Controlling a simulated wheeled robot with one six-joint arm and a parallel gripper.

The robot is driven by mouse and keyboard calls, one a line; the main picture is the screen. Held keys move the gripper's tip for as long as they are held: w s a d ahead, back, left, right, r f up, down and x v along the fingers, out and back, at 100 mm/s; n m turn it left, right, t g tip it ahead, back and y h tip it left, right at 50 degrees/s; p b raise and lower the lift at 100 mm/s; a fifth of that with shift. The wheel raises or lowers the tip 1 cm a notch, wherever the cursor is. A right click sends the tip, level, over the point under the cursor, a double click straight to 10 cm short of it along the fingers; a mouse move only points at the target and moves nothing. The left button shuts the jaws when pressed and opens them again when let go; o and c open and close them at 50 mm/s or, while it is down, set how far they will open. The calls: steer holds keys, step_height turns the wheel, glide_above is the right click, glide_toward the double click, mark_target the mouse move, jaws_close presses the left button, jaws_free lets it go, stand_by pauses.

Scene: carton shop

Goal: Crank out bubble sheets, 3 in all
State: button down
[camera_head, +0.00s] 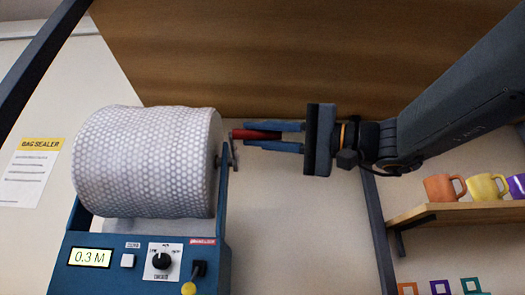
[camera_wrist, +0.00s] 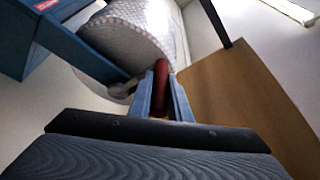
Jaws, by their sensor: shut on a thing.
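A large roll of white bubble wrap (camera_head: 145,160) sits on a blue dispenser machine (camera_head: 120,262) at the left. Its display (camera_head: 90,257) reads 0.3 M. A red crank handle (camera_head: 248,134) sticks out to the right from the crank arm (camera_head: 228,158) at the roll's right end. My gripper (camera_head: 278,136) is shut on the red handle, with a blue finger on each side of it. In the wrist view the red handle (camera_wrist: 160,88) lies between the two fingers, and the roll (camera_wrist: 135,35) is just beyond.
A shelf (camera_head: 440,214) with orange, yellow and purple mugs stands at the right. A bag sealer notice (camera_head: 32,172) hangs at the left.

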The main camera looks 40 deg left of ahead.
steer(key=f+b, duration=0.1)
steer(key=b, duration=0.1)
steer(key=f+n+b, duration=0.1)
steer(key=b, duration=0.2)
steer(key=f+n+g+b, duration=0.1)
steer(key=f+b, duration=0.1)
steer(key=shift+w+a, duration=0.2)
steer(key=shift+w, duration=0.05)
steer(key=shift+b, duration=0.5)
